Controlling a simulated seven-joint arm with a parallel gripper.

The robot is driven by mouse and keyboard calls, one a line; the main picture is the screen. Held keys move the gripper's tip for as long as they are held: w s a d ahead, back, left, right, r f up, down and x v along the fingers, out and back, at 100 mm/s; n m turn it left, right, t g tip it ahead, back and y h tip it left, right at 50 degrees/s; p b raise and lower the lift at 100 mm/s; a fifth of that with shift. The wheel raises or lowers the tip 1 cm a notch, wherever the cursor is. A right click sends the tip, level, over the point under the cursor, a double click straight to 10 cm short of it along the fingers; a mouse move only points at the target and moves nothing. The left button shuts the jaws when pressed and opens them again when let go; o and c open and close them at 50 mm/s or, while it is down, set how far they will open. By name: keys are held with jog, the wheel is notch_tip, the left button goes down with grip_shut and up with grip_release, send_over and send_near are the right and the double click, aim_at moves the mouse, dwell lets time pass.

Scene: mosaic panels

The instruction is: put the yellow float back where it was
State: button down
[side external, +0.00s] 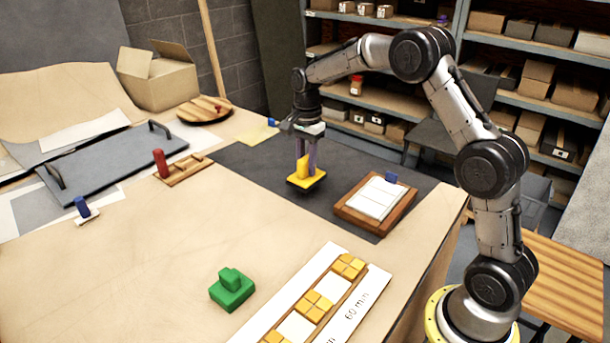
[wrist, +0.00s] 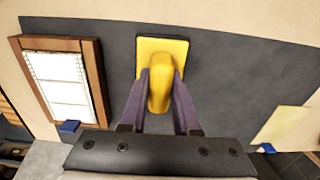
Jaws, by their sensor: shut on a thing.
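The yellow float (side external: 307,181) has a flat yellow plate with a dark underside and a raised yellow handle. It is at the dark grey mat (side external: 252,172), and I cannot tell whether it touches the mat or hangs just above it. My gripper (side external: 307,160) points down and is shut on the float's handle. In the wrist view the two purple fingers of my gripper (wrist: 160,95) press on both sides of the handle, and the yellow float (wrist: 161,60) shows its plate beyond them.
A wooden-framed panel with white tiles (side external: 377,198) lies right of the float. A green float (side external: 232,290) and a strip with yellow tiles (side external: 313,305) are at the front. A red-handled tool (side external: 160,163) on a wooden piece is left. Bare table lies front left.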

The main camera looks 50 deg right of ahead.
aim_at(305, 176)
jog(key=shift+w+f, duration=0.2)
jog(key=shift+f, duration=0.8)
jog(key=shift+w+f, duration=0.15)
jog(key=shift+f, duration=0.8)
jog(key=shift+f, duration=0.1)
jog(key=c, duration=0.6)
grip_release()
jog(key=shift+f, duration=0.1)
jog(key=shift+c, duration=0.2)
